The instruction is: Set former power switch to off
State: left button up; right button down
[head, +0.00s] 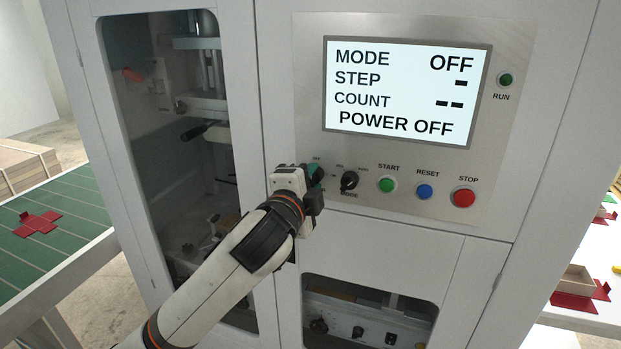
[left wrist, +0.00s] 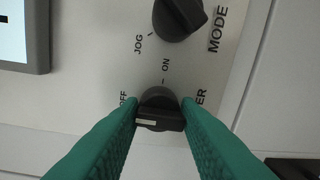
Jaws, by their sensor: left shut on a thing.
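The former's power switch (left wrist: 158,122) is a black rotary knob with a white mark, seen in the left wrist view. Its mark points left, on the side of the partly covered OFF label; the ON label lies above it. My left gripper (left wrist: 161,112) is shut on the knob, with a green finger on each side. In the head view my left gripper (head: 314,181) is at the panel, left of the mode knob (head: 349,181), and hides most of the switch. The display (head: 405,92) reads MODE OFF and POWER OFF, with dashes for STEP and COUNT. My right gripper is out of view.
Right of the mode knob are the green START (head: 387,184), blue RESET (head: 425,192) and red STOP (head: 464,197) buttons. A RUN lamp (head: 506,79) sits beside the display. A green conveyor (head: 62,210) with a red flat blank (head: 38,223) is at left.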

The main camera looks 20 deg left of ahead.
pick_arm(q)
jog(key=shift+r, duration=0.15)
dwell(0.4)
jog(key=o, duration=0.9)
jog(key=shift+a, duration=0.1)
jog(key=shift+o, duration=0.2)
jog(key=s+p, duration=1)
jog(key=s, duration=0.2)
jog(key=shift+a+r, duration=0.2)
jog(key=shift+r, duration=0.1)
